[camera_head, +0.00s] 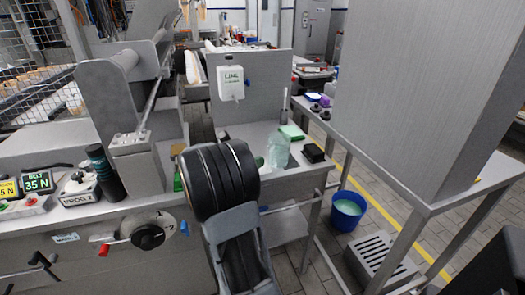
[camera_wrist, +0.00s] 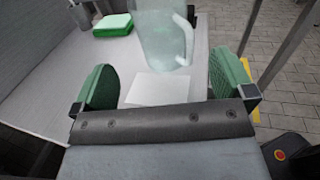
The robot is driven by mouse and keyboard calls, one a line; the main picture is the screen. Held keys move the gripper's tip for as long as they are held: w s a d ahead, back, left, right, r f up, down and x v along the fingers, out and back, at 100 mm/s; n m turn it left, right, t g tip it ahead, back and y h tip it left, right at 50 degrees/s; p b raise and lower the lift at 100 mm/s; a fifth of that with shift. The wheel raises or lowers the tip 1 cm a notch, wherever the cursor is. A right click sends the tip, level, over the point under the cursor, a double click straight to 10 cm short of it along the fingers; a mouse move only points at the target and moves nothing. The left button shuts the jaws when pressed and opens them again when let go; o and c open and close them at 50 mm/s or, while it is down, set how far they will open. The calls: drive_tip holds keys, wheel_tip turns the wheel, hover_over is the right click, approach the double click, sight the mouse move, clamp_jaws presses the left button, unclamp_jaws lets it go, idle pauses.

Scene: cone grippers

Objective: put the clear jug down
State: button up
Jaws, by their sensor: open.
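The clear jug (camera_head: 277,152) stands upright on the grey metal bench (camera_head: 240,132), at its right part, in the head view. In the wrist view the jug (camera_wrist: 165,32) stands just beyond my gripper (camera_wrist: 163,85), with its handle on the right side. My gripper is open, its two green pads wide apart with nothing between them. The jug's top is cut off in the wrist view. A flat white rectangle (camera_wrist: 158,89) lies on the bench between the pads and the jug.
A green and white sponge (camera_wrist: 112,25) lies left of the jug. A black block (camera_head: 314,153) lies right of it near the bench edge. A white dispenser (camera_head: 231,82) hangs on the panel behind. A blue bucket (camera_head: 347,210) stands on the floor at the right.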

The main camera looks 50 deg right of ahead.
drive_tip(key=shift+v, duration=1.45)
